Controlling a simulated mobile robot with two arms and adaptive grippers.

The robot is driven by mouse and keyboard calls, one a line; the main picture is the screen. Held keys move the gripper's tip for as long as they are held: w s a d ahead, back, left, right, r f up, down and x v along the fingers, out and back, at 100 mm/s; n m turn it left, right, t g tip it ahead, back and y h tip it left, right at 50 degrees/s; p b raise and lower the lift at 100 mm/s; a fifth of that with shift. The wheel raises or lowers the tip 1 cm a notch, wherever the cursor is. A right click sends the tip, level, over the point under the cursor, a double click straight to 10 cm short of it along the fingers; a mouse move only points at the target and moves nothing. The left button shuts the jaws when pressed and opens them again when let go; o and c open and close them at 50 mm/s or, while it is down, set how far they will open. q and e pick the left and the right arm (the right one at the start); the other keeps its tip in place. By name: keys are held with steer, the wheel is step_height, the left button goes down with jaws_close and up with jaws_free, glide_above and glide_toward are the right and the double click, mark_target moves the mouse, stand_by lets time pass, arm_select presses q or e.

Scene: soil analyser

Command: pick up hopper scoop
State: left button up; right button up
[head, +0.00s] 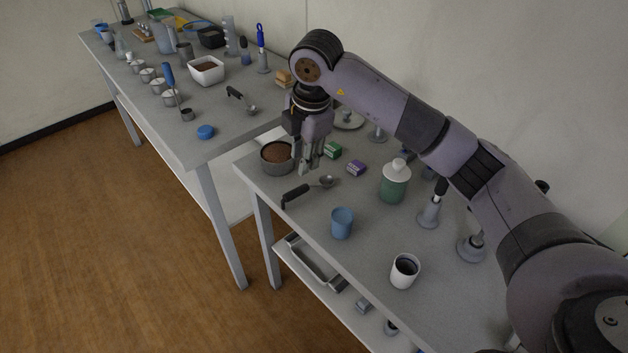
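A scoop with a black handle and a small metal bowl (297,194) lies on the near table, close to its front edge. A similar black-handled scoop (239,97) lies on the far table; I cannot tell from looks alone which is the hopper scoop. My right gripper (308,169) points down over the near table, just behind the near scoop and beside a metal bowl of brown soil (277,154). Its fingers appear apart with nothing between them. My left gripper is not in view.
Behind and right of the gripper are a green box (332,150), a purple box (356,168) and a green bottle (394,183). A blue cup (342,223) and a white cup (404,271) stand nearer. The tabletop around the near scoop is mostly clear.

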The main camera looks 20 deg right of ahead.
mark_target(297, 190)
steer(key=f, duration=0.3)
steer(key=w+f, duration=0.1)
steer(key=f, duration=0.5)
steer(key=shift+w+a+p, duration=0.25)
steer(key=shift+w+p, duration=0.1)
steer(key=shift+p, duration=0.05)
steer(key=f, duration=0.3)
steer(key=w+f, duration=0.1)
steer(key=shift+a+f+p, duration=0.2)
steer(key=shift+a+p, duration=0.05)
steer(key=shift+p, duration=0.1)
steer(key=shift+f, duration=0.25)
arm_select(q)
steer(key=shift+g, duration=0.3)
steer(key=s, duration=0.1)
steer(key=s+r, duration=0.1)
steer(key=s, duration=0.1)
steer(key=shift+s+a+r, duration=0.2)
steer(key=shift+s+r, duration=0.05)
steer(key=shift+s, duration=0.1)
arm_select(e)
steer(key=shift+c, duration=0.2)
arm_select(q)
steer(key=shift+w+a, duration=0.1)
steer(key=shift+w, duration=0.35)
arm_select(e)
jaws_close()
